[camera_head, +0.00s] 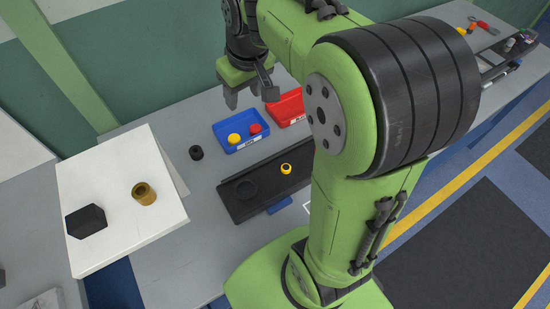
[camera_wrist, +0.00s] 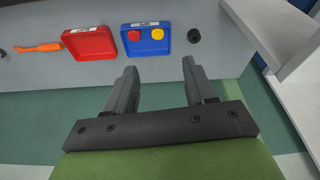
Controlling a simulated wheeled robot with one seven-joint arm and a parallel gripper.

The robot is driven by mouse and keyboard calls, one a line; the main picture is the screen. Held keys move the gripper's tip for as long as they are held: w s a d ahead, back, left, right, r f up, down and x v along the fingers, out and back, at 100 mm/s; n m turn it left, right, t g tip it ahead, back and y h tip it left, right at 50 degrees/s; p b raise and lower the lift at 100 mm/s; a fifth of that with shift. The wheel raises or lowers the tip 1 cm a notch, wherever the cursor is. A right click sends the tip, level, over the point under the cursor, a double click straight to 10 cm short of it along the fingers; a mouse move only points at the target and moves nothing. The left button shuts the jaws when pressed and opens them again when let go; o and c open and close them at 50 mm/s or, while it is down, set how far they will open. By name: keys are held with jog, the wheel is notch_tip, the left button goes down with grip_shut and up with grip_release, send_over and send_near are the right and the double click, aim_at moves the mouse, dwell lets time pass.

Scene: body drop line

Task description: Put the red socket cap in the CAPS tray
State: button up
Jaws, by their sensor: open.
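The red socket cap (camera_head: 255,128) sits inside the blue tray (camera_head: 228,127), beside a yellow cap (camera_head: 234,138). The wrist view also shows the red cap (camera_wrist: 157,34) and the yellow cap (camera_wrist: 134,35) in the blue tray (camera_wrist: 148,51). The tray has a white label on its front, too small to read surely; it seems to be the CAPS tray. My gripper (camera_head: 249,98) is raised behind the trays, fingers pointing down. In the wrist view my gripper (camera_wrist: 159,68) is open, with nothing between its fingers, apart from the caps.
A red tray (camera_head: 288,112) stands right of the blue one, partly hidden by my arm. A black cap (camera_head: 196,153) stands to the left. A dark tray (camera_head: 245,208) in front holds a yellow-and-black piece (camera_head: 286,169). A white stand (camera_head: 110,170) bears a brass cylinder (camera_head: 144,193) and a black hexagon (camera_head: 86,221).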

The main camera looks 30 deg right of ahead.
jog(key=s+a+m+t, duration=0.1)
jog(key=s+a+t, duration=0.1)
jog(key=s, duration=1.6)
jog(key=shift+s+a+m+t, duration=0.3)
jog(key=shift+s+a, duration=0.05)
jog(key=shift+a, duration=0.45)
